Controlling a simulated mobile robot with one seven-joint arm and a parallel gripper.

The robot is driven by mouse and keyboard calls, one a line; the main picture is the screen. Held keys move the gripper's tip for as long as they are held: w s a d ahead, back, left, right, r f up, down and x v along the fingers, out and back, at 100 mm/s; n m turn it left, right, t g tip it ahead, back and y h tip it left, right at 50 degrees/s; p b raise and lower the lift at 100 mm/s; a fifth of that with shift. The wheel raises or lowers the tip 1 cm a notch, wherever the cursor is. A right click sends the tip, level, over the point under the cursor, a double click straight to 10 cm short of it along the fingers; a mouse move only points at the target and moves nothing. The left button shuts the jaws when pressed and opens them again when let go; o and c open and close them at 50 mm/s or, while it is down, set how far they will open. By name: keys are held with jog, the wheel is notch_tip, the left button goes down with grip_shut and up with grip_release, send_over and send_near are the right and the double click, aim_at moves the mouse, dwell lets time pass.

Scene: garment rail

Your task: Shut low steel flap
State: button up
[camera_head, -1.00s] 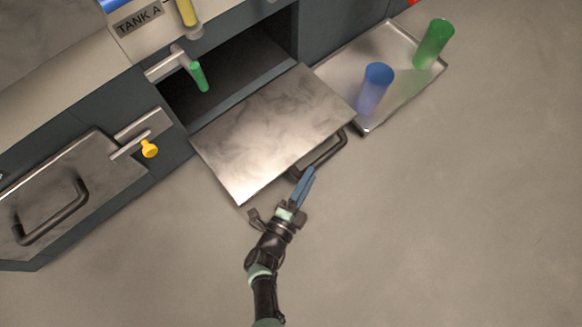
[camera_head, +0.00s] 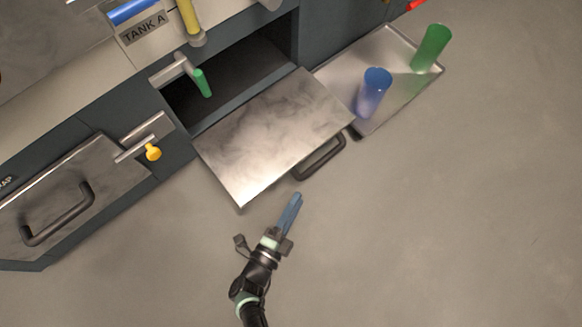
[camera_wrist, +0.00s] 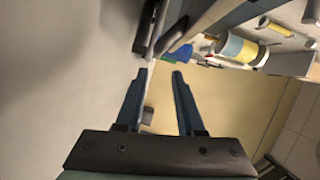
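The low steel flap (camera_head: 272,138) hangs open in the head view, folded outward below the dark opening of the cabinet. Its dark bar handle (camera_head: 322,158) is on the outer edge. My gripper (camera_head: 295,198) is below and left of the handle, apart from it, with nothing held. In the wrist view, the two blue-grey fingers of my gripper (camera_wrist: 159,74) stand apart with a gap between the tips. A dark bar beyond them looks like the handle (camera_wrist: 152,28), but I cannot be sure.
A steel tray (camera_head: 398,104) with a blue cup (camera_head: 374,92) and a green cup (camera_head: 431,48) lies right of the flap. Another steel flap (camera_head: 75,200), with a yellow knob (camera_head: 153,152) beside it, is at left. A green-ended lever (camera_head: 202,83) juts over the opening. The floor below is clear.

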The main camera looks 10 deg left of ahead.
jog(key=shift+v, duration=0.9)
jog(key=shift+s, duration=0.1)
